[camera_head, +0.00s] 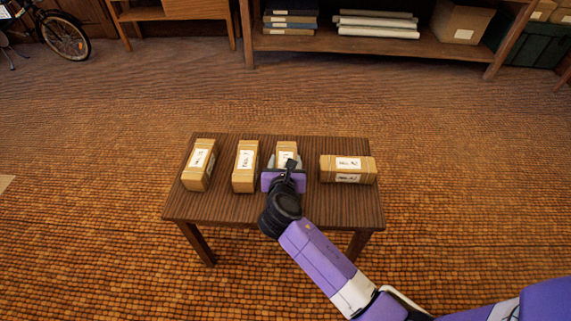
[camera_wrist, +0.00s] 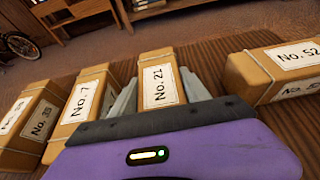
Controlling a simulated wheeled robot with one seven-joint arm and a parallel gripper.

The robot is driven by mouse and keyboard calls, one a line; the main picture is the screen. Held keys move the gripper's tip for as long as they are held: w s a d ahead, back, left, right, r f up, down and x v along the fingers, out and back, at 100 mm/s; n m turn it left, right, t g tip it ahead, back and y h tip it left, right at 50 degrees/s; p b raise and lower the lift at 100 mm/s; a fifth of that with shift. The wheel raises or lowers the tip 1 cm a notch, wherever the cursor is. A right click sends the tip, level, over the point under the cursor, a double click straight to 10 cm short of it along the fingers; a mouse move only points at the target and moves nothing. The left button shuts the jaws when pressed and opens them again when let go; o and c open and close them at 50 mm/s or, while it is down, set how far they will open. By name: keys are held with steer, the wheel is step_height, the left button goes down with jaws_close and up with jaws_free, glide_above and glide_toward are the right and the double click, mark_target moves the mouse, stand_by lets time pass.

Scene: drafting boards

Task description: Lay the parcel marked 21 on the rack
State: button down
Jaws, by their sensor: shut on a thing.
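The parcel marked 21 (camera_wrist: 158,62) is a brown box with a white label reading "No. 21". In the head view it (camera_head: 287,147) stands third from the left on the small dark wooden table (camera_head: 225,212), partly hidden by my gripper. My gripper (camera_head: 286,166) is shut on this parcel. In the wrist view my gripper's grey fingers (camera_wrist: 160,95) lie along both sides of it. I cannot tell whether the parcel touches the table. The wooden shelf unit (camera_head: 300,44) at the back may be the rack; I cannot tell for sure.
A parcel marked 7 (camera_wrist: 84,97) stands close to the left, with another labelled parcel (camera_head: 199,165) beyond it. A parcel marked 52 (camera_wrist: 285,68) lies to the right. The shelf holds binders (camera_head: 290,17), paper rolls (camera_head: 375,25) and a box (camera_head: 461,20). Floor between is clear.

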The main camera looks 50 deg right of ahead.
steer(key=c, duration=0.5)
jaws_free()
